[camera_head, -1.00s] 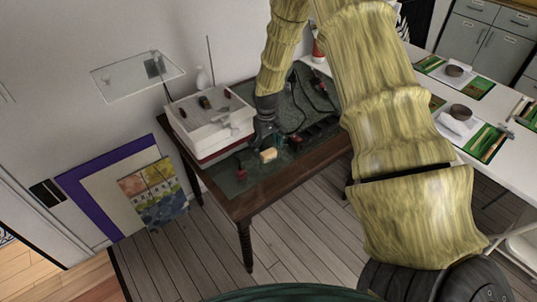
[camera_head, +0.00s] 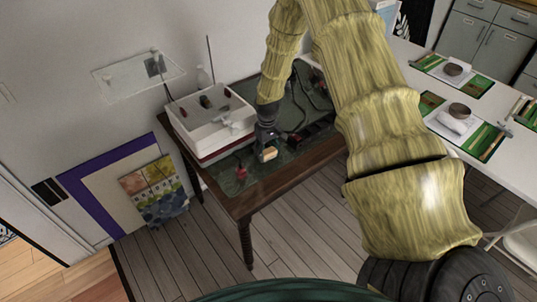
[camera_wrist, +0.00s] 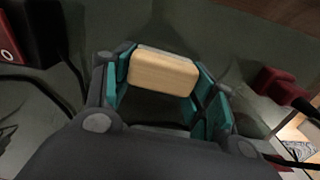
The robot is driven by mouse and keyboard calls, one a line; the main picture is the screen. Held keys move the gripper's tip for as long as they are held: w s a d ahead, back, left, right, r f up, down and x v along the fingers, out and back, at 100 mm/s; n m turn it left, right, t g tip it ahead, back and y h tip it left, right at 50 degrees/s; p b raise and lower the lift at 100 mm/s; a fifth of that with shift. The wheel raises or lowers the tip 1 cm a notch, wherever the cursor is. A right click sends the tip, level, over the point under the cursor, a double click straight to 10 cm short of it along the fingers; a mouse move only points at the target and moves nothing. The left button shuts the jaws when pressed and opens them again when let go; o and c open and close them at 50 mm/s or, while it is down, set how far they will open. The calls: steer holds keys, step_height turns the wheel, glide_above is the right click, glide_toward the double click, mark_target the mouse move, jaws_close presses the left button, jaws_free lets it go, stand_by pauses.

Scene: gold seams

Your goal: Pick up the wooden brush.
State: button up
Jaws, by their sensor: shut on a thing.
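The wooden brush (camera_wrist: 163,72) shows in the wrist view as a pale wooden block with rounded corners. It lies between the teal pads of my gripper (camera_wrist: 165,88), which is shut on it. In the head view the brush (camera_head: 269,154) is a small tan block at the end of my gripper (camera_head: 267,145), over the front part of the dark green table top. I cannot tell whether the brush touches the table. Its underside is hidden.
A white box (camera_head: 213,122) stands on the table (camera_head: 285,178) behind and left of my gripper. A red item (camera_head: 241,173) lies near the front left. Dark tools and cables lie to the right. A white table (camera_head: 420,70) with green mats stands further right.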

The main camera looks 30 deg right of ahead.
steer(key=shift+r, duration=0.1)
steer(key=shift+r+b, duration=0.65)
steer(key=shift+r, duration=0.5)
steer(key=s+a+r+b, duration=0.1)
steer(key=s, duration=0.4)
steer(key=s+a+b, duration=0.1)
steer(key=s, duration=0.4)
steer(key=s+a+r+b, duration=0.1)
steer(key=s, duration=0.4)
steer(key=shift+s+r+b, duration=0.3)
steer(key=shift+s+b, duration=0.1)
